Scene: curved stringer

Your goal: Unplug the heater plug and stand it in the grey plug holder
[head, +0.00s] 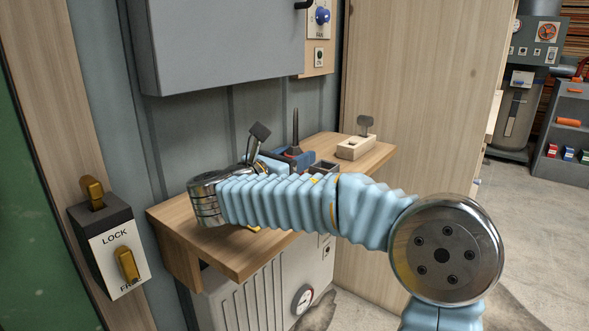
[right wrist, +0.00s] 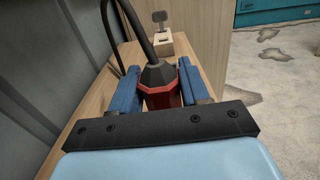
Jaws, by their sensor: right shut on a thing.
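My right gripper (right wrist: 158,72) is shut on the heater plug (right wrist: 160,94), with one blue finger on each side of it. The plug has a red body and a dark tapered top, and a black cable rises from it. In the head view, the right gripper (head: 286,160) is over the wooden shelf, largely hidden behind my blue right arm. The plug's lower end is hidden, so I cannot tell whether it touches anything. My left gripper is not in view.
A wooden block with a grey key-like piece (head: 357,147) stands at the shelf's far right end. A grey cabinet (head: 220,45) hangs above the shelf (head: 180,222). The ribbed heater (head: 265,285) stands below. A lock box (head: 105,240) is at left.

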